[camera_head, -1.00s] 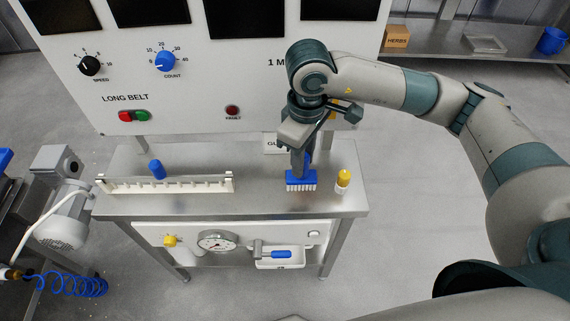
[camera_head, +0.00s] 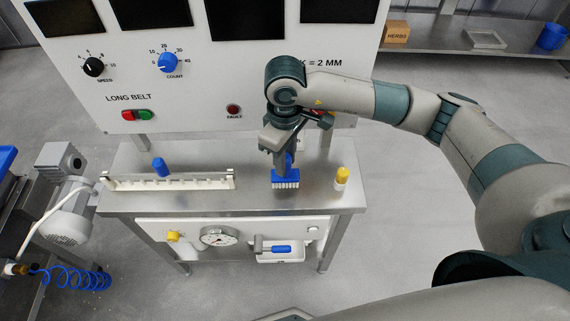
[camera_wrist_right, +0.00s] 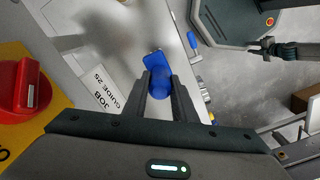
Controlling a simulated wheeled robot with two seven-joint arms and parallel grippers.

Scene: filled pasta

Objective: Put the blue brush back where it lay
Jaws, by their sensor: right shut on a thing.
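The blue brush (camera_head: 286,180) has a blue block and handle with pale bristles pointing down. My right gripper (camera_head: 281,158) is shut on its handle from above and holds it upright over the right half of the steel table (camera_head: 312,202). I cannot tell whether the bristles touch the table. In the right wrist view, the brush's blue top (camera_wrist_right: 158,63) shows between and beyond the fingers of the right gripper (camera_wrist_right: 165,92); the bristles are hidden there. My left gripper is not in view.
A yellow-capped bottle (camera_head: 342,178) stands right of the brush. A white slotted rack (camera_head: 205,181) with a blue cylinder (camera_head: 160,167) by it is at the left. Bare steel lies between rack and brush. The control panel (camera_head: 200,103) rises behind.

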